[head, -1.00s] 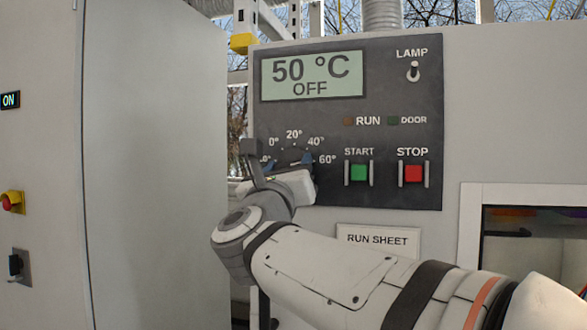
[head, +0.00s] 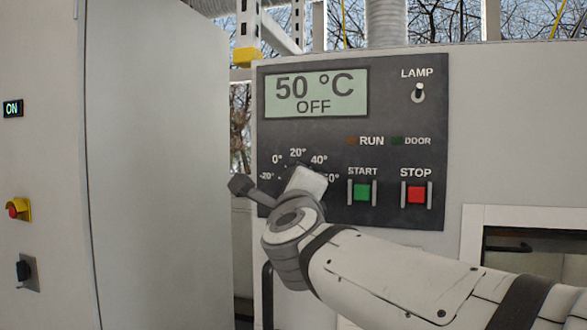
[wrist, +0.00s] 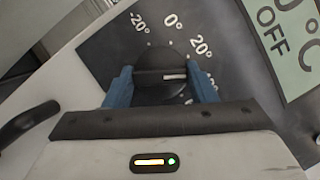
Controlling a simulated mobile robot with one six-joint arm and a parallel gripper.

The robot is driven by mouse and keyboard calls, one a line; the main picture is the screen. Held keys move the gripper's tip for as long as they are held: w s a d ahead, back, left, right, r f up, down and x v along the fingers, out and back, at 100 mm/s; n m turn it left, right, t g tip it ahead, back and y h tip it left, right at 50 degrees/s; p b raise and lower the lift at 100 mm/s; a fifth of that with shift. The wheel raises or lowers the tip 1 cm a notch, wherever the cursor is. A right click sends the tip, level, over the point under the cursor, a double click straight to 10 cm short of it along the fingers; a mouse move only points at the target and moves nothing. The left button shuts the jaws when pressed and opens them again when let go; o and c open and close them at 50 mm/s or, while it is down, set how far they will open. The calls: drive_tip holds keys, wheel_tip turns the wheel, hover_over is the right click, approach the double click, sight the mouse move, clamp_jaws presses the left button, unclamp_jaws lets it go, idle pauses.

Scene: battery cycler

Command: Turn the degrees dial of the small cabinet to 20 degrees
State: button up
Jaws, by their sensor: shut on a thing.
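The degrees dial (wrist: 160,58) is a dark round knob with a raised bar and a white pointer line, on the dark control panel (head: 410,215). In the wrist view the pointer line lies to the right, past the 20° label (wrist: 201,46), roughly toward a partly hidden label. My gripper (wrist: 161,74) is shut on the dial, with one blue finger at each end of its bar. In the head view my gripper (head: 305,180) hides the dial. The display (head: 315,95) reads 50 °C and OFF.
The green START button (head: 362,192) and red STOP button (head: 416,195) sit right of my gripper. A lamp switch (head: 418,92) is at the panel's upper right. A large grey cabinet (head: 155,160) stands close on the left.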

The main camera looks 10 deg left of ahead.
drive_tip(key=n+g+p, duration=0.1)
drive_tip(key=n+p, duration=0.1)
drive_tip(key=p, duration=0.2)
drive_tip(key=n+g+p, duration=0.1)
drive_tip(key=n+p, duration=0.2)
drive_tip(key=p, duration=0.1)
drive_tip(key=shift+d+r, duration=0.1)
drive_tip(key=shift+n+p, duration=0.4)
drive_tip(key=shift+p, duration=0.1)
drive_tip(key=o, duration=1)
drive_tip(key=shift+w, duration=0.15)
drive_tip(key=b+v, duration=0.1)
drive_tip(key=v, duration=0.7)
